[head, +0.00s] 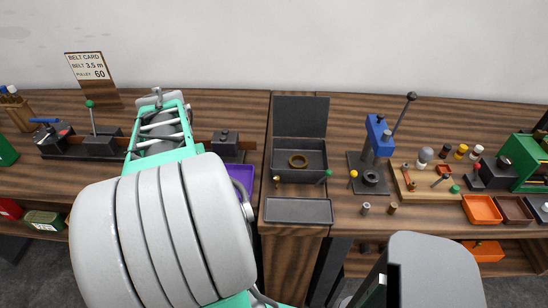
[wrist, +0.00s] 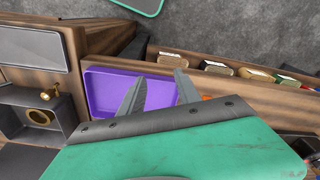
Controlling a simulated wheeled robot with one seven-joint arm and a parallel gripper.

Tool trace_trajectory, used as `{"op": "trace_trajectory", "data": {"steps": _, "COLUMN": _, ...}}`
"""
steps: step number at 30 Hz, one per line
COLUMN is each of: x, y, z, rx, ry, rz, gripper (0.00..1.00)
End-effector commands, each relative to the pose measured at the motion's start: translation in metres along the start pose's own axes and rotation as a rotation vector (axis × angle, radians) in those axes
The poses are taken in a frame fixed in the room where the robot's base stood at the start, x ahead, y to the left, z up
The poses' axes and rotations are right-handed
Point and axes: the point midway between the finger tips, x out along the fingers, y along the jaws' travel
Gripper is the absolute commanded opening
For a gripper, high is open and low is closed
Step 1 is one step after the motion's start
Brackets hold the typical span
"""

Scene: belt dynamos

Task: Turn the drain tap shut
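A small brass fitting with a round knob (head: 276,182), which looks like a tap, sits at the front left corner of a dark open box (head: 313,155). It also shows at the left of the wrist view (wrist: 50,91). A brass ring (head: 298,160) lies inside the box. I cannot tell for sure that this fitting is the drain tap, or how far it is turned. My gripper (wrist: 161,74) is open and empty, its two grey fingers apart above the purple tray (wrist: 98,92). The brass fitting is to the left of it. In the head view my arm hides the gripper.
A flat dark tray (head: 298,211) lies in front of the box. A green-knobbed lever (head: 325,176) is at its front right. A blue press (head: 378,138) stands to the right. Several small items lie on a shelf (wrist: 180,58) beyond the purple tray.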

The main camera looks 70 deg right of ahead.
Motion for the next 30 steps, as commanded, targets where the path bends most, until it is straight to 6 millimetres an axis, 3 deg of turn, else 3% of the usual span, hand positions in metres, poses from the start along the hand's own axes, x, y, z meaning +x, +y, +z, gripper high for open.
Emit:
{"op": "trace_trajectory", "data": {"steps": 1, "x": -0.023, "y": 0.048, "z": -0.013, "rx": 0.139, "ry": -0.017, "rz": 0.010, "gripper": 0.39}}
{"op": "trace_trajectory", "data": {"steps": 3, "x": -0.035, "y": 0.107, "z": -0.019, "rx": 0.307, "ry": -0.036, "rz": 0.019, "gripper": 0.39}}
{"op": "trace_trajectory", "data": {"steps": 6, "x": -0.046, "y": 0.176, "z": -0.014, "rx": 0.491, "ry": -0.056, "rz": 0.026, "gripper": 0.39}}
{"op": "trace_trajectory", "data": {"steps": 9, "x": -0.050, "y": 0.216, "z": -0.005, "rx": 0.601, "ry": -0.067, "rz": 0.029, "gripper": 0.39}}
{"op": "trace_trajectory", "data": {"steps": 13, "x": -0.044, "y": 0.232, "z": 0.001, "rx": 0.645, "ry": -0.073, "rz": 0.029, "gripper": 0.39}}
{"op": "trace_trajectory", "data": {"steps": 24, "x": 0.019, "y": 0.232, "z": 0.006, "rx": 0.643, "ry": -0.072, "rz": 0.030, "gripper": 0.39}}
{"op": "trace_trajectory", "data": {"steps": 30, "x": 0.029, "y": 0.232, "z": 0.006, "rx": 0.642, "ry": -0.069, "rz": 0.030, "gripper": 0.39}}
